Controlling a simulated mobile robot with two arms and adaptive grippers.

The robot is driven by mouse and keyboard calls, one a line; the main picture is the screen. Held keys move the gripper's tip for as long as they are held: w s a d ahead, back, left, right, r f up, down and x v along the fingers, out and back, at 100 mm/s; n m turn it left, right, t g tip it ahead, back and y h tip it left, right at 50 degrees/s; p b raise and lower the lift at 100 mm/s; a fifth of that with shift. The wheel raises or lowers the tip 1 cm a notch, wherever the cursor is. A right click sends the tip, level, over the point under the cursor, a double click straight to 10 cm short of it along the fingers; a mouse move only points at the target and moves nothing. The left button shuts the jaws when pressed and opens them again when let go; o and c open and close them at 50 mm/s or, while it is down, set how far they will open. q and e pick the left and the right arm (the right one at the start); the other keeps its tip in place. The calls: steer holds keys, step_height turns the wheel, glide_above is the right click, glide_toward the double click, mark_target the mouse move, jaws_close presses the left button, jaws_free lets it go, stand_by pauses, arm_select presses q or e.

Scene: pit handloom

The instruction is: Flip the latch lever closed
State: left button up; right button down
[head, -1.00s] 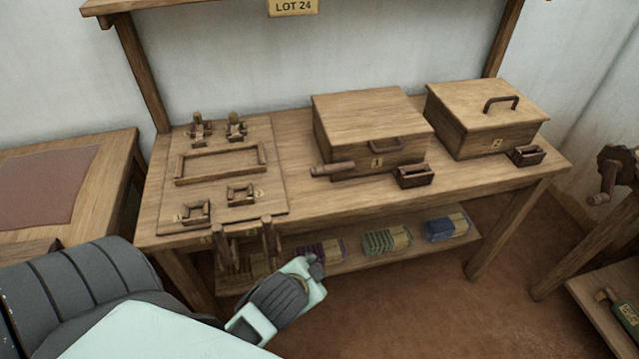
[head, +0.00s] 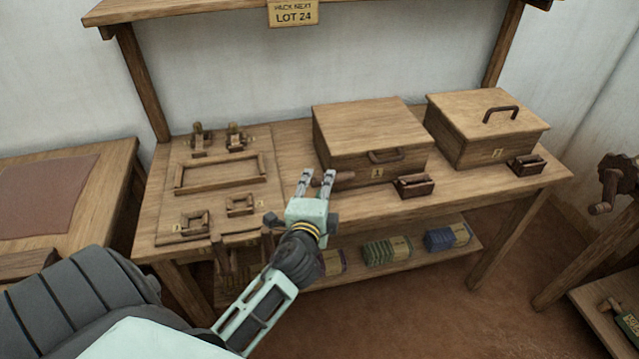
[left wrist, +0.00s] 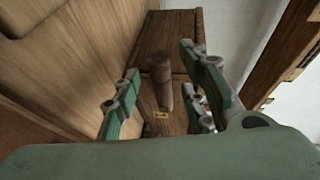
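I take this handle for the latch lever. My left gripper (head: 316,181) is open, its two fingers pointing at the handle's left end, just in front of the box. In the left wrist view the lever (left wrist: 161,85) shows between the spread fingers (left wrist: 160,95), with the box (left wrist: 168,40) behind it. I cannot tell whether a finger touches it. The box lid lies flat on top. My right gripper is not in view.
Box 2 (head: 490,115) stands to the right. Small wooden holders (head: 413,186) sit near the table's front edge. A board with a frame and fittings (head: 215,195) lies at the left. Bundles (head: 385,250) lie on the lower shelf. A shelf beam spans above.

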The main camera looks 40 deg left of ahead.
arm_select(q)
steer(key=shift+w+a+f, duration=0.1)
steer(key=shift+w+a, duration=0.25)
steer(key=shift+w, duration=0.25)
jaws_close()
